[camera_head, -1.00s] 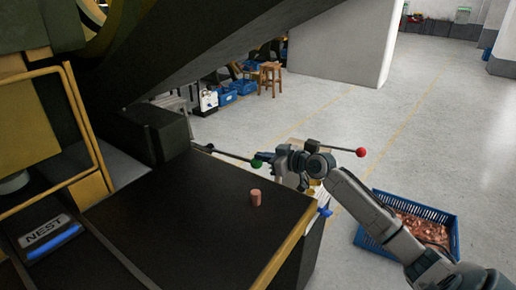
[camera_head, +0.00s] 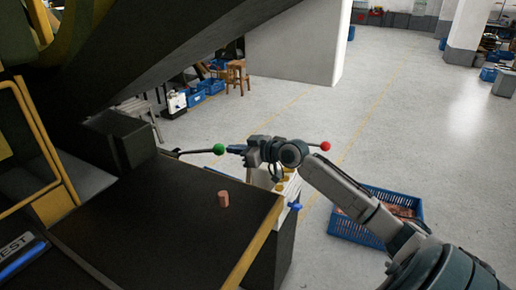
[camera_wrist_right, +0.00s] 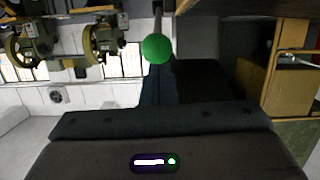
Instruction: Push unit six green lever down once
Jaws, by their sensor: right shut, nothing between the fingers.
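The green-knobbed lever (camera_head: 219,149) sticks out from the dark machine body past the back edge of the dark bench top. Its rod looks nearly level in the head view. My right gripper (camera_head: 238,149) is shut and empty, with its bluish fingers close to the right side of the green knob. In the right wrist view the green knob (camera_wrist_right: 158,48) is at the tip of the dark shut fingers (camera_wrist_right: 158,85). I cannot tell whether they touch. No unit number is readable. My left gripper is not in view.
A small copper-coloured cylinder (camera_head: 223,199) stands on the bench top (camera_head: 150,220). A red-knobbed lever (camera_head: 326,146) sticks out behind my right wrist. A blue crate (camera_head: 345,225) with copper pieces lies on the floor. Open floor (camera_head: 400,110) lies beyond, to the right.

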